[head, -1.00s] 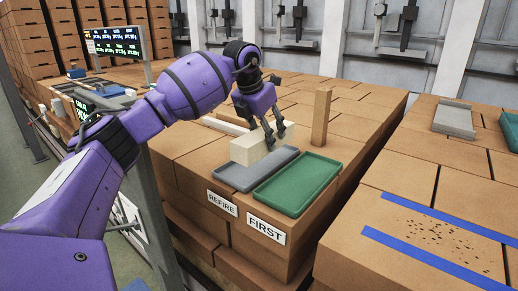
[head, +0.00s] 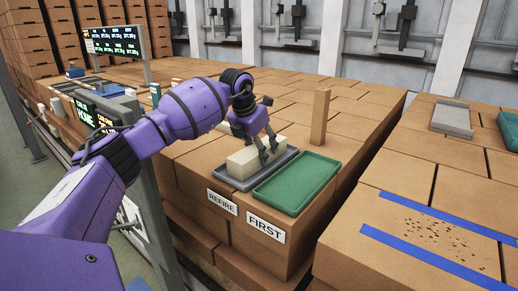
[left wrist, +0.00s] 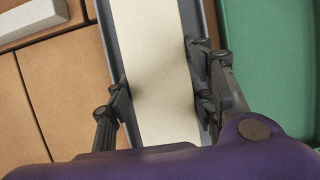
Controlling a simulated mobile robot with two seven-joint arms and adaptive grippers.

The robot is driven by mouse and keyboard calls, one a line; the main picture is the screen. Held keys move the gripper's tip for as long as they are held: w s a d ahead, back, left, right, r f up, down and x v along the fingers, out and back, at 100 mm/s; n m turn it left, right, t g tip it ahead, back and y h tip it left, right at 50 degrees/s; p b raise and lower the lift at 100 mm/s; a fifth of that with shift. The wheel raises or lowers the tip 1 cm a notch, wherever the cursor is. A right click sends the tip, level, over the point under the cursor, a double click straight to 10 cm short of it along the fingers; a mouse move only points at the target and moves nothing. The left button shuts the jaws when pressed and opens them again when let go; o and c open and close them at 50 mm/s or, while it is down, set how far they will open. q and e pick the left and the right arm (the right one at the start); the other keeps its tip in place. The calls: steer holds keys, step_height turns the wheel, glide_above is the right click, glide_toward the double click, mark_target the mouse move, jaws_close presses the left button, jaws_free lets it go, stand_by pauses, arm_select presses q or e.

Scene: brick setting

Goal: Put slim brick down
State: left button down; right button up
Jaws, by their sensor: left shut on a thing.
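A long cream brick (head: 243,160) is in my left gripper (head: 268,152), lying level, lengthwise over the grey tray (head: 262,176) behind the REFIRE label. The left wrist view shows the brick (left wrist: 155,50) between the two fingers of the gripper (left wrist: 162,92), inside the tray's long rims (left wrist: 108,35). The brick is in the tray or very slightly above its floor; I cannot tell whether it touches. My right gripper is not in view.
A green tray (head: 297,183), empty, lies right beside the grey one, behind the FIRST label (head: 265,229). A tan upright block (head: 320,117) stands behind the trays. A white bar (left wrist: 30,20) lies left of the grey tray. Another brick stack with blue strips (head: 430,248) is at right.

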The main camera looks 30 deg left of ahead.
arm_select(q)
steer(key=c, duration=0.8)
jaws_free()
steer(key=v, duration=1.2)
steer(key=shift+r, duration=0.1)
